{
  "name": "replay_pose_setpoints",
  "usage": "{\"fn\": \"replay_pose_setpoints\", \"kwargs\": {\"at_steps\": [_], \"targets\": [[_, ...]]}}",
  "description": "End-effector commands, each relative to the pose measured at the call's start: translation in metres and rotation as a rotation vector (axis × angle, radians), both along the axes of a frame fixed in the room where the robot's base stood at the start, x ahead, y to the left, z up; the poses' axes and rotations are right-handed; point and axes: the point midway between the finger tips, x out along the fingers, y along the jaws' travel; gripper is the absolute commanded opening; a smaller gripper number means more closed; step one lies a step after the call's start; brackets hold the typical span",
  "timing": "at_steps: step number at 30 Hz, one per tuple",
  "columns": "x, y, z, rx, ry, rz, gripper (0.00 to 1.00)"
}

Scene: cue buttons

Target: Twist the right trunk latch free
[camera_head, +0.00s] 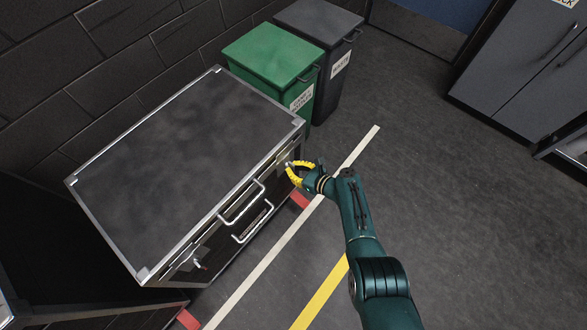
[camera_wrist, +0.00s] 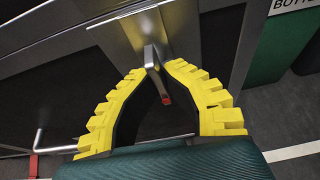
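The dark trunk (camera_head: 185,165) with metal edges stands closed against the wall in the head view. Its right latch (camera_head: 284,160) is on the front near the right corner, partly hidden by my gripper (camera_head: 289,166). In the wrist view the right latch (camera_wrist: 152,58) is a metal lever with a red tip, on a metal plate (camera_wrist: 128,34). The tips of my yellow gripper fingers (camera_wrist: 155,68) close in on both sides of the lever, and the gripper appears shut on it. The red tip hangs between the fingers. The left latch (camera_head: 197,264) sits near the trunk's other front corner.
Two metal handles (camera_head: 241,203) are on the trunk between the latches. A green bin (camera_head: 270,55) and a dark grey bin (camera_head: 322,20) stand beyond the trunk. Grey cabinets (camera_head: 535,80) are at the upper right. The floor (camera_head: 440,190) right of my arm is clear.

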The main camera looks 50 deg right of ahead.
Motion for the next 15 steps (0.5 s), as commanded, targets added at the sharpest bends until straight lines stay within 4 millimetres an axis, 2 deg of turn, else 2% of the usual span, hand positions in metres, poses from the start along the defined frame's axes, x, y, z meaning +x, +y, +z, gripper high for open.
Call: {"fn": "replay_pose_setpoints", "kwargs": {"at_steps": [1,7,8,11,12,15], "targets": [[-0.0033,0.0032,-0.0072,0.006,0.012,-0.002,0.0],[-0.0033,0.0032,-0.0071,0.005,0.011,-0.001,0.0],[-0.0032,0.0031,-0.0071,0.005,0.011,-0.001,0.12],[-0.0023,0.0024,-0.0055,0.003,0.008,0.0,0.31],[-0.0019,0.0021,-0.0047,0.003,0.007,-0.001,0.35],[-0.0014,0.0015,-0.0032,0.001,0.005,-0.001,0.35]]}}
